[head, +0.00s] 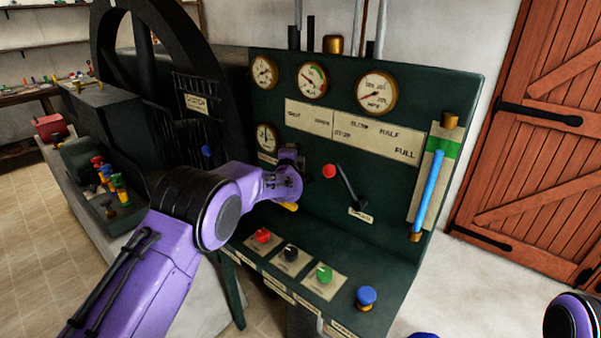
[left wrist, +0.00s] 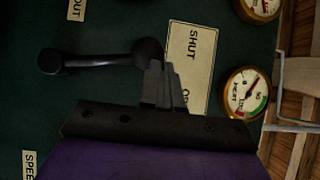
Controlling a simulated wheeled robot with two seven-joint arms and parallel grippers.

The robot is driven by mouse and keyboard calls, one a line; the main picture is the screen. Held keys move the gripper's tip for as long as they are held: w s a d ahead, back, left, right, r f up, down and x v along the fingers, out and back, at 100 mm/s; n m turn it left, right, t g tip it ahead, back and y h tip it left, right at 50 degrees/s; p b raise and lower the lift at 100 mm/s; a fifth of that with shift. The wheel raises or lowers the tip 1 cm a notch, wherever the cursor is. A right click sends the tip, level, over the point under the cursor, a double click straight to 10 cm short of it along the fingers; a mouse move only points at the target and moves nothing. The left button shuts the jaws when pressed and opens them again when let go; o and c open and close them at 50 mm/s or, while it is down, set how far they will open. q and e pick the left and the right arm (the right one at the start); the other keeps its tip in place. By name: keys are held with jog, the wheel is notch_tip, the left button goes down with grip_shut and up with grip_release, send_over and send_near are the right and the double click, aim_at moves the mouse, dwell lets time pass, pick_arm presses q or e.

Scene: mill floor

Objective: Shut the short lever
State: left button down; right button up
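The short lever (left wrist: 100,60) is black and shows in the left wrist view, beside the cream plate marked SHUT (left wrist: 190,60). Its thick rounded end lies close to that plate. My left gripper (left wrist: 158,68) has its fingers together, with the tips at or very near this thick end; I cannot tell whether they touch. In the head view my left gripper (head: 291,155) is at the dark green panel (head: 300,228), and it and the wrist hide the lever. My right gripper is out of view.
A second black lever with a red knob (head: 329,171) stands just right of my left gripper. Gauges (head: 312,80) sit above. Red, black, green and blue knobs (head: 366,297) line the lower ledge. A dark flywheel (head: 108,45) stands left, a wooden door (head: 540,130) right.

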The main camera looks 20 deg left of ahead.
pick_arm(q)
jog(key=shift+w+a+f+b, duration=0.15)
jog(key=shift+w+a, duration=0.2)
jog(key=shift+a, duration=0.2)
jog(key=shift+w+a+b, duration=0.15)
jog(key=shift+w+a, duration=0.15)
jog(key=shift+a, duration=0.3)
jog(key=shift+w+a+f+b, duration=0.15)
jog(key=shift+w+a, duration=0.2)
jog(key=shift+a, duration=0.2)
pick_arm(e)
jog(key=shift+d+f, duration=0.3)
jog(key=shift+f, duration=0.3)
pick_arm(q)
jog(key=shift+a+r, duration=0.1)
